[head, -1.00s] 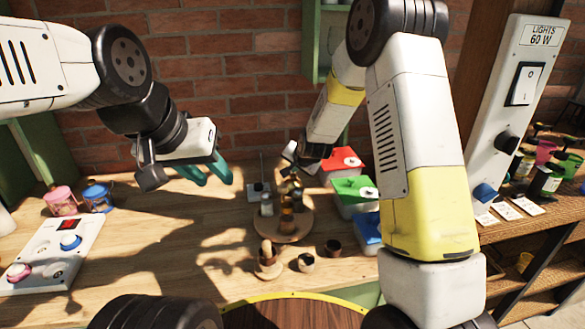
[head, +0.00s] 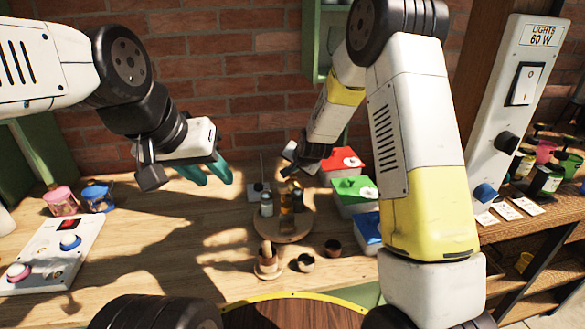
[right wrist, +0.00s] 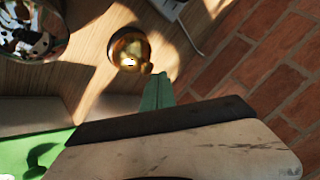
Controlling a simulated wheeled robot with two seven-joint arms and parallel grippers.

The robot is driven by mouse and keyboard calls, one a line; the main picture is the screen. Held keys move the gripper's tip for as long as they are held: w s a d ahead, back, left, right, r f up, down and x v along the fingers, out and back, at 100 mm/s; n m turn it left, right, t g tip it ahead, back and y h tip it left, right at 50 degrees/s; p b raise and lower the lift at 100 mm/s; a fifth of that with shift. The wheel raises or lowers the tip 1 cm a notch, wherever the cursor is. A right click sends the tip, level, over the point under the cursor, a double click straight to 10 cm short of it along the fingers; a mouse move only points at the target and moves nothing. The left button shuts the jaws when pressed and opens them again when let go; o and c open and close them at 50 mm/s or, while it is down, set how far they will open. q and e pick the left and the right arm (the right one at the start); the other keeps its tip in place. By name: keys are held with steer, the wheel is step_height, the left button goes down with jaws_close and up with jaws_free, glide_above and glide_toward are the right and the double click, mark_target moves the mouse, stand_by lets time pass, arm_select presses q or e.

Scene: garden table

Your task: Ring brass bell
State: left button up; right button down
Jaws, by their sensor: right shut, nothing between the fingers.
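The brass bell (right wrist: 128,48) shows in the right wrist view as a shiny, rounded golden body with a small knob at its lower right. My right gripper (right wrist: 158,90) has its green fingers together, with nothing between them. Their tips are close to the bell's knob; I cannot tell if they touch. In the head view my right wrist is behind the turntable, and I cannot clearly make out the bell there. My left gripper (head: 207,173) is open and empty above the table, left of the turntable.
A round wooden turntable (head: 283,229) carries several bottles. Small cups (head: 333,247) stand in front. Red (head: 340,160), green (head: 351,190) and blue (head: 366,228) lidded boxes line the right. A switch panel (head: 50,255) lies at left. A brick wall (head: 220,75) closes the back.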

mark_target(294, 177)
stand_by(0.3)
steer(key=shift+f, duration=0.55)
stand_by(0.3)
steer(key=shift+r, duration=0.55)
steer(key=shift+r, duration=3.05)
